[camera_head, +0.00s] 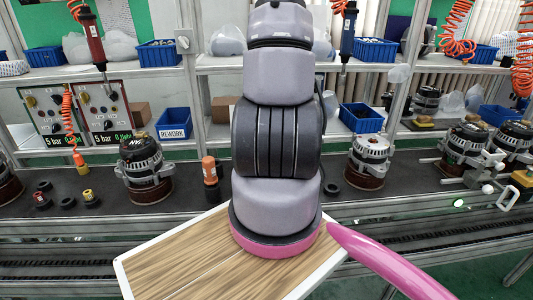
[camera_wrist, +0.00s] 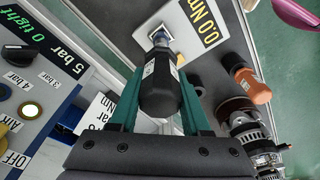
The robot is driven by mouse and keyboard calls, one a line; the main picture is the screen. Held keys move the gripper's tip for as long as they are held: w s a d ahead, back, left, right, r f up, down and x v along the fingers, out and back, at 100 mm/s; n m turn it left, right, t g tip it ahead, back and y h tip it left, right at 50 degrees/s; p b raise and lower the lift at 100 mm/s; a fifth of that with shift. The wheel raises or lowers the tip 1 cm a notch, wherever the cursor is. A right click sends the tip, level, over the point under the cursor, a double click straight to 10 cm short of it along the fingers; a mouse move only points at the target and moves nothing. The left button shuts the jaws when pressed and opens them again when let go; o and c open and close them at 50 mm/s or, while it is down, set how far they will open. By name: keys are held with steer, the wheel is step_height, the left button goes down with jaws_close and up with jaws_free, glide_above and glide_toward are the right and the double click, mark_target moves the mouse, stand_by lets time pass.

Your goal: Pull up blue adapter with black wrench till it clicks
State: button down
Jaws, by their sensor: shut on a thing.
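In the wrist view, my gripper (camera_wrist: 162,88) has its two green fingers shut on the black wrench (camera_wrist: 160,84). The wrench has a thick black body that narrows to a metal end. That end meets a small bluish piece, apparently the blue adapter (camera_wrist: 160,35), over a white plate (camera_wrist: 200,28) that reads 0.0 Nm. Whether the wrench is seated on the adapter or only close to it, I cannot tell. In the head view, my arm hides the gripper, wrench and adapter.
An orange-and-black wrench (camera_head: 210,172) stands to the right of my gripper in the wrist view (camera_wrist: 250,82). Alternators (camera_head: 145,168) stand along the dark conveyor. Pressure panels (camera_head: 105,112) are at the left. A blue REWORK bin (camera_head: 174,123) sits behind.

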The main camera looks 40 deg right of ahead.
steer(key=shift+m, duration=1.5)
steer(key=shift+m+h, duration=0.3)
steer(key=shift+d+m, duration=0.1)
steer(key=shift+m, duration=1)
steer(key=shift+m, duration=1)
steer(key=shift+r, duration=3)
steer(key=shift+f, duration=0.1)
